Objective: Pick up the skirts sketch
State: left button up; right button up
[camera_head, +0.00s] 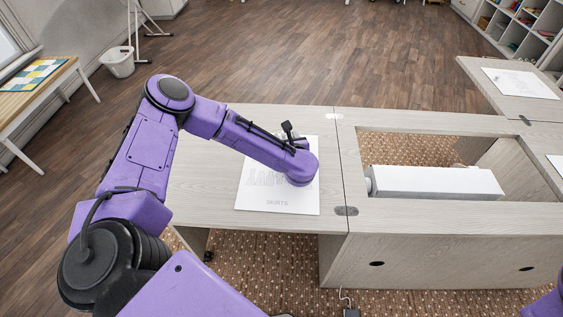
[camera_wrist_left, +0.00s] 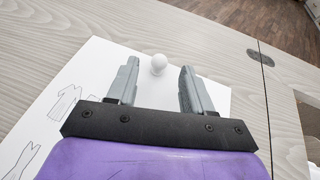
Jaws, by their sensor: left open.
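The skirts sketch (camera_head: 255,200) is a white sheet with garment drawings and a label at its near edge. It lies flat on the left leaf of the grey wooden table in the head view, partly covered by my left arm. In the left wrist view the sheet (camera_wrist_left: 75,75) shows dress outlines. In the head view my arm hides the fingers. My right gripper is out of view.
The table leaf (camera_head: 200,190) is clear around the sheet. To the right is an open cabinet well holding a white block (camera_head: 435,181). Another white sheet (camera_head: 520,83) lies on the far right table. A white bin (camera_head: 117,62) stands at the back left.

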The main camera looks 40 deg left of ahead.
aim_at(284, 134)
pick_arm(q)
jog(key=x, duration=0.2)
jog(key=shift+w+a+f, duration=0.15)
jog(key=shift+w+a, duration=0.05)
jog(key=shift+w, duration=0.15)
jog(key=shift+a, duration=0.2)
grip_shut()
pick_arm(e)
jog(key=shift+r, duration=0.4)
pick_arm(q)
jog(key=shift+r, duration=0.35)
notch_tip(284, 134, up, 3)
jog(key=shift+d+f, duration=0.15)
jog(key=w+r+b+v, duration=0.1)
jog(key=r+b+v, duration=0.2)
jog(key=v, duration=1.3)
jog(key=shift+r, duration=0.25)
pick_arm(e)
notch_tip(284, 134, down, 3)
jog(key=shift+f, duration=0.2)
